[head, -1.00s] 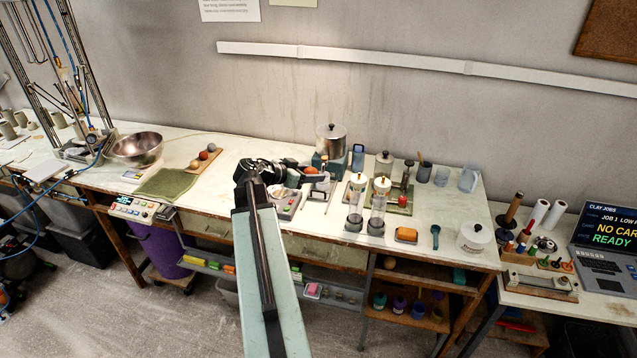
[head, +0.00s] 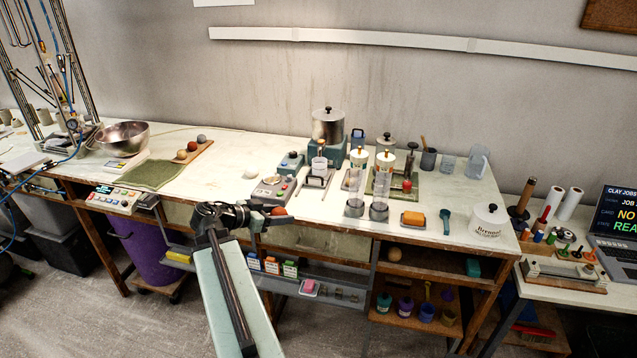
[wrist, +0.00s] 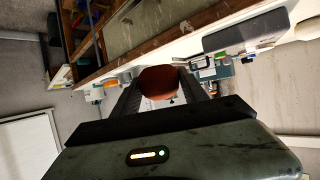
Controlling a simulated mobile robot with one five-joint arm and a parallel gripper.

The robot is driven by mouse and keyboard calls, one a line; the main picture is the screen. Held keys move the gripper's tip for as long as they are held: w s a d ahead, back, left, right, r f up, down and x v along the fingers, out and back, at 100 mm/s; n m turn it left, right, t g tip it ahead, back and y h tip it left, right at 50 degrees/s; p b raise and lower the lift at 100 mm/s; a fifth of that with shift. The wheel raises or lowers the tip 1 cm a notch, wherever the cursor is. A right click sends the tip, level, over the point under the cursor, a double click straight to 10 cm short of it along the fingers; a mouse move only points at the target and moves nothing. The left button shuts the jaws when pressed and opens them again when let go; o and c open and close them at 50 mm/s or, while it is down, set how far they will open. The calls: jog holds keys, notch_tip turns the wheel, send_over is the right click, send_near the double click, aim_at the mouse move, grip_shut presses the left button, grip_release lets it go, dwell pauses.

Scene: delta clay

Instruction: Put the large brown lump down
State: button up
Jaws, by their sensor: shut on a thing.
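The large brown lump (wrist: 158,80) is round and reddish brown. It sits between the two fingers of my gripper (wrist: 160,92) in the wrist view, and the gripper is shut on it. In the head view the lump (head: 279,211) shows at the tip of my dark gripper (head: 272,214), by the front edge of the white bench (head: 225,163). The wrist and fingers hide part of it. I cannot tell how high it is above the bench.
A grey device with buttons (head: 272,188) stands just behind the gripper. Left are a green mat (head: 152,174), a steel bowl (head: 123,139) and a wooden board (head: 205,149) with several balls. Clear tubes (head: 379,190) stand right. Bare bench lies between mat and device.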

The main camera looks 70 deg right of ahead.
jog(key=b, duration=0.1)
send_over(310, 208)
jog(key=shift+w+a+f, duration=0.25)
jog(key=shift+a+f, duration=0.15)
jog(key=shift+f, duration=0.25)
jog(key=f+b, duration=0.2)
jog(key=d+f+b, duration=0.1)
jog(key=f+b, duration=0.1)
jog(key=shift+s, duration=0.15)
jog(key=shift+r, duration=0.2)
jog(key=shift+f, duration=0.2)
jog(key=o, duration=1.5)
jog(key=shift+r, duration=0.1)
